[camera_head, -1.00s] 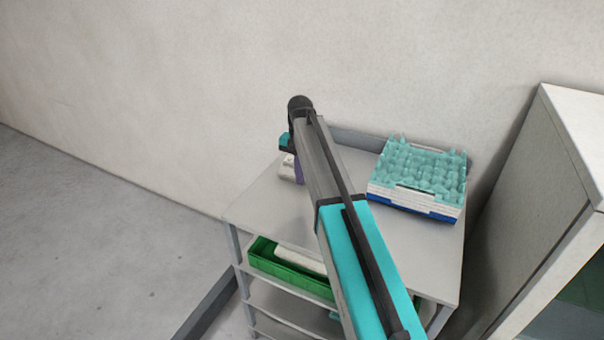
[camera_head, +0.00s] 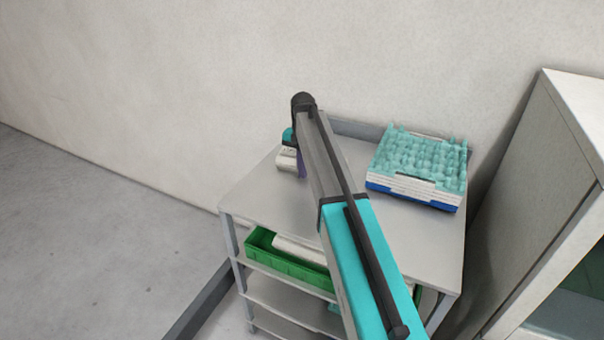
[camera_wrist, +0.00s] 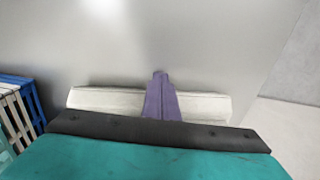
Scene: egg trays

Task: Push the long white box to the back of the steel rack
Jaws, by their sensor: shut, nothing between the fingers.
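The long white box (camera_head: 287,160) lies on the top shelf of the steel rack (camera_head: 262,200), near its left back part; my arm hides much of it in the head view. In the wrist view the white box (camera_wrist: 105,99) lies crosswise, its ends showing on both sides of my gripper (camera_wrist: 160,76). The purple fingers are shut with nothing between them and cover the middle of the box. I cannot tell whether they touch it. In the head view a little of the purple gripper (camera_head: 301,166) shows just right of the box.
A stack of egg trays (camera_head: 415,190), turquoise on top, stands at the back right of the top shelf. A green crate (camera_head: 284,268) is on the shelf below. A wall rises behind the rack, and a grey cabinet (camera_head: 530,190) stands to the right. The top shelf's front left is clear.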

